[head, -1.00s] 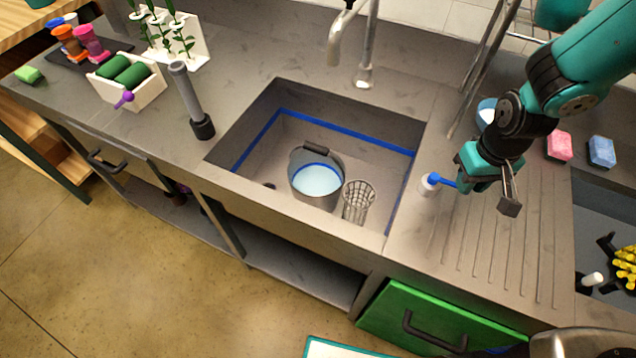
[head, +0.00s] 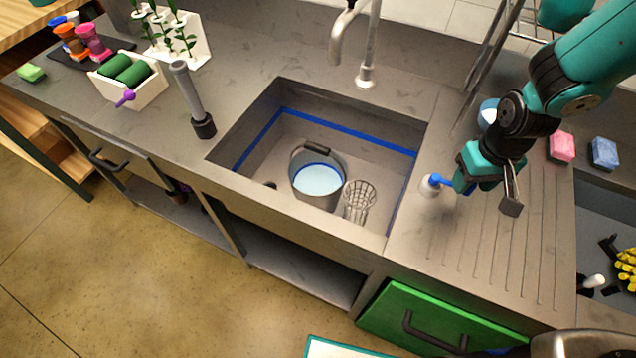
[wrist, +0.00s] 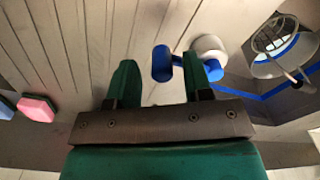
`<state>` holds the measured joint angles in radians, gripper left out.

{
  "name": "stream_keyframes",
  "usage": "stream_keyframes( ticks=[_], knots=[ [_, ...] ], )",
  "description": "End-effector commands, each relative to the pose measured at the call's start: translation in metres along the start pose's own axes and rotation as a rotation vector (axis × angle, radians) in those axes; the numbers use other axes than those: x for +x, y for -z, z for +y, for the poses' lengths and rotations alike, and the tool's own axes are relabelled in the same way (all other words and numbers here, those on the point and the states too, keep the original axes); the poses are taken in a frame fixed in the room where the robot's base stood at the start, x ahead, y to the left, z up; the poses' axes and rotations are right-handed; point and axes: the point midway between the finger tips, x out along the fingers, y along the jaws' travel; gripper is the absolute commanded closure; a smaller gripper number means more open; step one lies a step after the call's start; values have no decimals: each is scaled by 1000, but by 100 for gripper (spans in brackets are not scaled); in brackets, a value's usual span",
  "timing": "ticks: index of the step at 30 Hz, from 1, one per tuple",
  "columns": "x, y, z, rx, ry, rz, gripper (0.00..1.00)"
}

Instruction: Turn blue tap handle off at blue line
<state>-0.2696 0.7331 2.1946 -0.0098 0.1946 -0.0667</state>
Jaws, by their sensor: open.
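The blue tap handle (head: 437,181) sticks out from a white knob (head: 428,189) on the counter, right of the sink. My gripper (head: 486,187) is open and low beside the handle, on its right. In the wrist view, the blue handle (wrist: 162,63) shows between the tips of my open fingers (wrist: 160,76), with the white knob (wrist: 208,48) beyond the right finger. I cannot tell whether a finger touches it. The metal bucket (head: 318,195) stands in the sink and holds pale water. A blue line (head: 314,166) shows on its inner wall, close above the water. No stream from the faucet (head: 336,48) is visible.
A wire basket (head: 358,203) stands right of the bucket in the sink (head: 268,155). A pink sponge (head: 562,147) and a blue sponge (head: 604,153) lie behind my gripper, to the right. The ribbed drainboard (head: 480,250) in front is clear.

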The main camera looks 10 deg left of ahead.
Motion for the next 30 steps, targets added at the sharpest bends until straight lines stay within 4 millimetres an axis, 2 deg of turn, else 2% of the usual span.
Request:
stream_keyframes(
  ticks=[21,30],
  knots=[
    [-72,1,0,1,0,0,53],
    [-75,1,0,1,0,-1,53]
  ],
)
